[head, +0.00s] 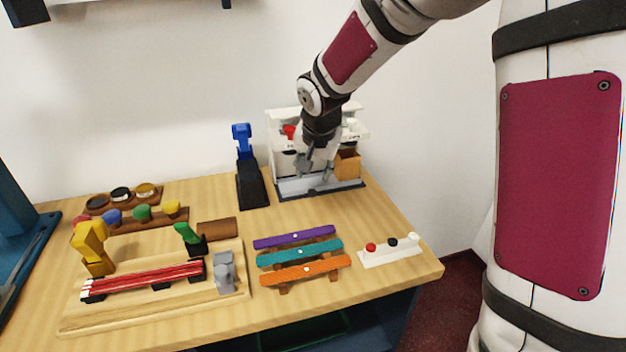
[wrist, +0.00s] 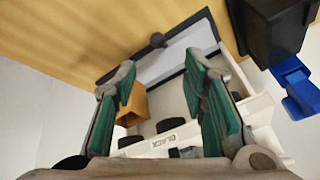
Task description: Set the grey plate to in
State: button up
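The grey plate (head: 318,183) lies low at the front of a white stand (head: 272,135) at the back of the counter. My gripper (head: 313,168) hangs above the plate, in front of the stand. In the wrist view my gripper (wrist: 160,78) has its two green-padded fingers spread, with nothing between them. It appears apart from the knob. My fingers hide part of the plate.
A brown block (head: 347,165) stands at the stand's right side. A blue-and-black device (head: 250,185) stands close on the left. Coloured bars (head: 300,252), a white button strip (head: 390,250) and a wooden tray (head: 160,316) lie nearer. Bare counter lies before the stand.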

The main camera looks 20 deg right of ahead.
jog(key=shift+v, duration=1.2)
jog(key=s+d+r+n+p, duration=0.1)
jog(key=s+r+n+p, duration=0.1)
jog(key=s+r, duration=0.6)
jog(key=s+d+r+n+p, duration=0.15)
jog(key=s+r, duration=0.25)
jog(key=s, duration=0.7)
jog(key=s+a+r+n+p, duration=0.1)
jog(key=s+n+p, duration=0.1)
jog(key=s, duration=1.5)
jog(key=shift+s+a+r+n+g+y, duration=0.3)
jog(key=shift+r+n+g+y, duration=0.1)
jog(key=shift+n, duration=0.45)
